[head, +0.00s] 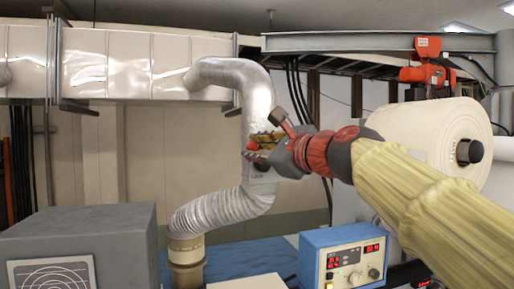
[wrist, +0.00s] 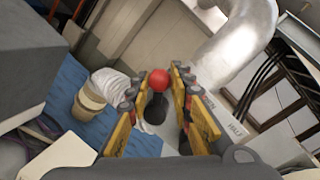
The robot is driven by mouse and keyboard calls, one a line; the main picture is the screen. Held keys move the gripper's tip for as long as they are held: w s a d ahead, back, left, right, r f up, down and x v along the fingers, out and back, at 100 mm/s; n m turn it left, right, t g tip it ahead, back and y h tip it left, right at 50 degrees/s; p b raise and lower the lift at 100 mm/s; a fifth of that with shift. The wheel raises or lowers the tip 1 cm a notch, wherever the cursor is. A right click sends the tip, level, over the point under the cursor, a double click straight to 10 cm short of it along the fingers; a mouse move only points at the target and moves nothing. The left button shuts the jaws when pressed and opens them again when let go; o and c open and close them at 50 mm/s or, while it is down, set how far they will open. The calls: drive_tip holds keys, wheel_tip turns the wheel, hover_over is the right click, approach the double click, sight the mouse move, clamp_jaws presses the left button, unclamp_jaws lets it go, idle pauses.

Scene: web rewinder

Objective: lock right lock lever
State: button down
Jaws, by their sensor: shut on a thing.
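The lock lever has a red ball knob (wrist: 159,79) on a dark stem. In the wrist view it sits between the yellow finger pads of my gripper (wrist: 160,100), which is shut on it. In the head view my gripper (head: 262,146) is at the grey duct, and a bit of the red knob (head: 253,147) shows at its fingertips. A light grey panel (wrist: 205,112) with dark lettering, one word reading HALF, lies behind the fingers. The lever's base is mostly hidden by my gripper.
A silver duct (head: 245,85) runs down beside my gripper into a flexible hose (head: 212,212) on a tan collar (head: 187,252). A blue control box (head: 343,258) stands below my arm. A large white roll (head: 425,130) is at right, a grey cabinet (head: 85,230) at left.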

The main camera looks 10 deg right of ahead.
drive_tip(key=shift+s+a+f+n+g+h+p, duration=0.2)
drive_tip(key=shift+a+f+n+h+p, duration=0.45)
drive_tip(key=shift+n, duration=1.3)
drive_tip(key=shift+w+a+f+n+g+h, duration=0.2)
drive_tip(key=shift+f+n+h, duration=0.3)
drive_tip(key=shift+f+n, duration=0.95)
drive_tip(key=shift+s+a+f+n+g+h+p, duration=0.2)
drive_tip(key=shift+a+f+n+g+h+p, duration=0.25)
drive_tip(key=shift+n, duration=1.95)
drive_tip(key=shift+d, duration=0.1)
drive_tip(key=c, duration=1.6)
unclamp_jaws()
drive_tip(key=shift+r, duration=0.1)
drive_tip(key=shift+o, duration=0.2)
drive_tip(key=shift+s, duration=0.15)
drive_tip(key=v, duration=1.1)
drive_tip(key=shift+s, duration=0.4)
drive_tip(key=shift+d, duration=0.1)
